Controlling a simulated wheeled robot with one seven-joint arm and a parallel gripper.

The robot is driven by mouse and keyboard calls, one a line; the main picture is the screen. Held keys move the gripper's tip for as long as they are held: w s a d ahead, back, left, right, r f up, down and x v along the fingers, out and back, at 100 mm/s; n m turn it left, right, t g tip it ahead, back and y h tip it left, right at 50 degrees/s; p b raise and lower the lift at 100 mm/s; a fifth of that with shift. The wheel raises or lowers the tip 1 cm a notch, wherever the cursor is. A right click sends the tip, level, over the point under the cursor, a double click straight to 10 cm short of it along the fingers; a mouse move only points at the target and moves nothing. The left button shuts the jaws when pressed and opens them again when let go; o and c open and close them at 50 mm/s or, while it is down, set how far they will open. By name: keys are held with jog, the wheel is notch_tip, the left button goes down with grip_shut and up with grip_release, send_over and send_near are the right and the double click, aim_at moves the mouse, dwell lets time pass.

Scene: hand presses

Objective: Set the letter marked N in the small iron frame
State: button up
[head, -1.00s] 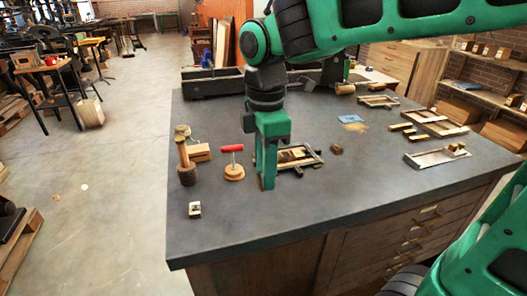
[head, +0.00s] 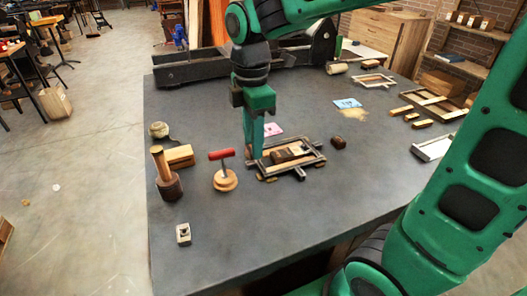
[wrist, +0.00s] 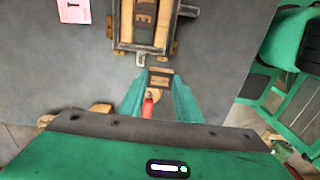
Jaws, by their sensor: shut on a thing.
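The small iron frame (head: 317,157) lies on the grey bench, with wooden pieces and dark type inside. In the wrist view the iron frame (wrist: 116,28) is at the top, and the letters L and E can be read in it. My gripper (head: 252,155) is low at the frame's left side. In the wrist view my gripper (wrist: 160,88) is shut on a small wooden block (wrist: 160,77) with a dark band. The block sits just outside the frame's near end. Its letter cannot be read. In the head view the block is hidden by the fingers.
The bench front is clear.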

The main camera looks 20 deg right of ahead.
jog(key=w+d+f, duration=0.4)
jog(key=d, duration=0.1)
jog(key=shift+w+d+f, duration=0.15)
jog(key=shift+w+d, duration=0.05)
jog(key=shift+f, duration=1.9)
jog(key=o, duration=1)
jog(key=shift+f, duration=0.1)
